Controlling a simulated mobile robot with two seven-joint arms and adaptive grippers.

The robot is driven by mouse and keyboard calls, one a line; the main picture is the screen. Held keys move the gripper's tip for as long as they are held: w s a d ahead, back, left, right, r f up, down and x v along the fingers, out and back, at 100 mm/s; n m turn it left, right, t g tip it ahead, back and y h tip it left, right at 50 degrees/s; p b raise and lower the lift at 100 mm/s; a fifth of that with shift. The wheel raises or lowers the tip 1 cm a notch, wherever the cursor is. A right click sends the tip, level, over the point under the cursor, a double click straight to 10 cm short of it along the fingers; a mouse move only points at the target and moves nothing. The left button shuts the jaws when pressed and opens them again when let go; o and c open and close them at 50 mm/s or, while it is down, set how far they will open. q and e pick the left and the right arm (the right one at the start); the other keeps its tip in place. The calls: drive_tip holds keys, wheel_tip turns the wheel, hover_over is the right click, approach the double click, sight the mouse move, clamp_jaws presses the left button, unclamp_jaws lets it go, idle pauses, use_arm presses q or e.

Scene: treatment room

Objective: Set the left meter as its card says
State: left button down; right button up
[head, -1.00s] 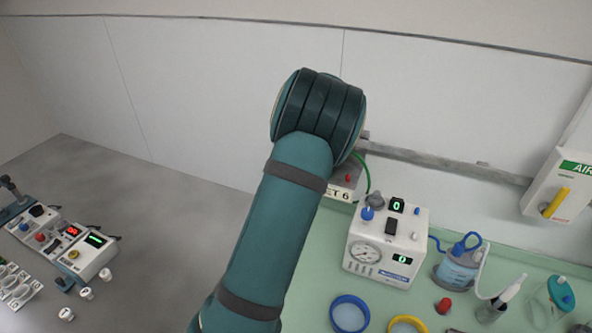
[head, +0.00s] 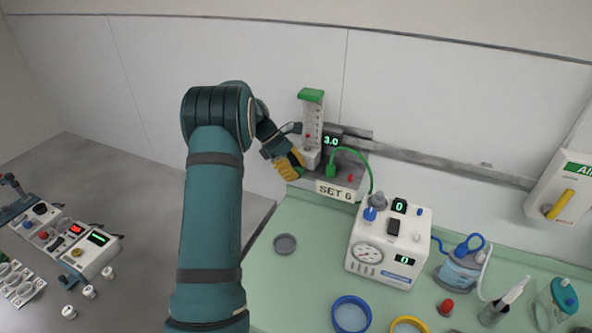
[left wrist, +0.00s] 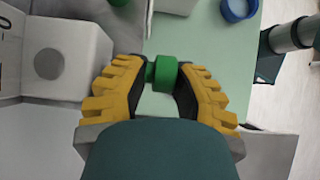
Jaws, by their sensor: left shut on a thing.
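The meter (head: 312,122) stands against the wall in the head view, a clear upright tube with a green top. Its display (head: 331,141) reads 3.0. The card (head: 335,191) on its base front says SET 6. A small red mark shows low in the tube. My left gripper (head: 292,163) is at the meter's left side, its yellow fingers against the lower body. In the left wrist view the fingers are shut on a green knob (left wrist: 165,73), which they hide in the head view. My right gripper is not in view.
A green hose (head: 362,160) runs from the meter's base behind a white gauge box (head: 389,245) reading 0. A grey round dish (head: 285,244) and a blue ring (head: 351,314) lie on the green top. Another device (head: 77,243) stands far left. The green top's left part is mostly clear.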

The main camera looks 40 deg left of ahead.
use_arm(q)
drive_tip(key=h, duration=0.2)
drive_tip(key=f+t+h, duration=0.1)
drive_tip(key=h, duration=0.2)
drive_tip(key=shift+s+a+f, duration=0.1)
drive_tip(key=shift+s, duration=0.1)
drive_tip(key=shift+f+t+h+b, duration=0.1)
drive_tip(key=shift+t+h+b, duration=0.5)
drive_tip(key=shift+h, duration=1.5)
drive_tip(key=shift+t, duration=0.3)
drive_tip(key=c, duration=0.9)
unclamp_jaws()
drive_tip(key=shift+o, duration=0.2)
drive_tip(key=shift+s+r, duration=0.1)
drive_tip(key=shift+r, duration=0.2)
